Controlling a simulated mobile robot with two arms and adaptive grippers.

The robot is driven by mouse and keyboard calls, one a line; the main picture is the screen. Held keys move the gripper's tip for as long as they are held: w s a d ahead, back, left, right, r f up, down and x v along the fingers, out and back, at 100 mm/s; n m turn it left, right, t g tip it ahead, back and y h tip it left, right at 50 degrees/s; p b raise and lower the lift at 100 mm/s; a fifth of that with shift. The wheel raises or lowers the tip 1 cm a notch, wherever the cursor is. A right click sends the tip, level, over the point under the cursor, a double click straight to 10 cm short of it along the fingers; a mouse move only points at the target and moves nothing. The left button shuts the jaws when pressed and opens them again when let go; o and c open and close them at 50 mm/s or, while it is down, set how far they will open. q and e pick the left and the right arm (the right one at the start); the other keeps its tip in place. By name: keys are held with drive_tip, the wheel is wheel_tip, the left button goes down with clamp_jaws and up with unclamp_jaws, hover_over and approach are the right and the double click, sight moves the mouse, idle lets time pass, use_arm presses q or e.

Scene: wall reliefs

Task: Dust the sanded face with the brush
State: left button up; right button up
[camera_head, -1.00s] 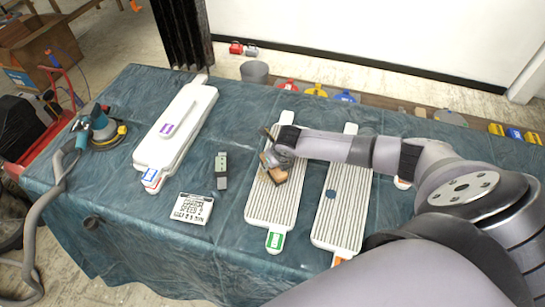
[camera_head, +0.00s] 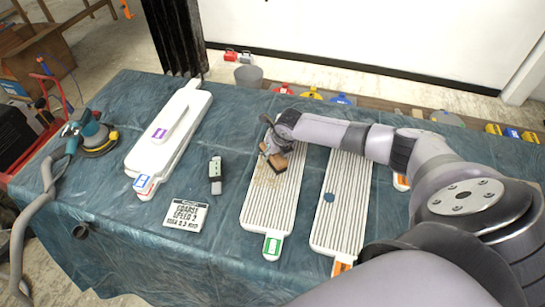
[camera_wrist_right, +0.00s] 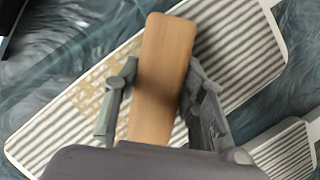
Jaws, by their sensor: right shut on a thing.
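My right gripper (camera_head: 272,147) is shut on the wooden brush (camera_head: 279,160) over the upper part of a ribbed white panel (camera_head: 270,212) with a green tag. In the right wrist view the fingers (camera_wrist_right: 160,75) flank the brush's wooden body (camera_wrist_right: 158,85). The bristles are hidden there, so I cannot tell whether they touch the panel. Tan dust (camera_head: 264,178) lies on the ribs below the brush; it also shows in the right wrist view (camera_wrist_right: 92,88), left of the brush. My left gripper is out of view.
A second ribbed panel (camera_head: 345,205) with a blue disc lies close to the right. A smooth white panel (camera_head: 170,135), a grey-green block (camera_head: 215,176), a "coarse" card (camera_head: 187,213) and a sander (camera_head: 92,135) lie to the left. Blue sheeting covers the table.

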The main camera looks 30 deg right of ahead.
sight(276, 163)
drive_tip(key=shift+w+d+b, duration=0.65)
drive_tip(key=shift+w+d, duration=0.25)
drive_tip(key=shift+s+d+p, duration=0.4)
drive_tip(key=shift+s+d, duration=0.1)
drive_tip(key=shift+s, duration=0.05)
drive_tip(key=shift+s+a+r+p, duration=0.1)
drive_tip(key=shift+s+a+p, duration=0.45)
drive_tip(key=shift+p, duration=0.25)
drive_tip(key=shift+s+a+p, duration=0.55)
drive_tip(key=shift+s+a, duration=0.1)
drive_tip(key=shift+a, duration=0.05)
drive_tip(key=shift+s+a+p, duration=0.7)
drive_tip(key=shift+p, duration=0.2)
drive_tip(key=shift+s+a+f+p, duration=0.2)
drive_tip(key=shift+s+a+p, duration=0.1)
drive_tip(key=shift+s+a, duration=0.2)
drive_tip(key=shift+s+a+r+p, duration=0.1)
drive_tip(key=shift+s+a+p, duration=0.45)
drive_tip(key=shift+p, duration=0.25)
drive_tip(key=shift+s+a+p, duration=0.5)
drive_tip(key=shift+s+a, duration=0.1)
drive_tip(key=shift+a, duration=0.05)
drive_tip(key=shift+s+a+p, duration=0.6)
drive_tip(key=shift+a+p, duration=0.05)
drive_tip(key=shift+p, duration=0.1)
drive_tip(key=shift+s+a, duration=0.4)
drive_tip(key=shift+a, duration=0.05)
drive_tip(key=shift+p, duration=0.3)
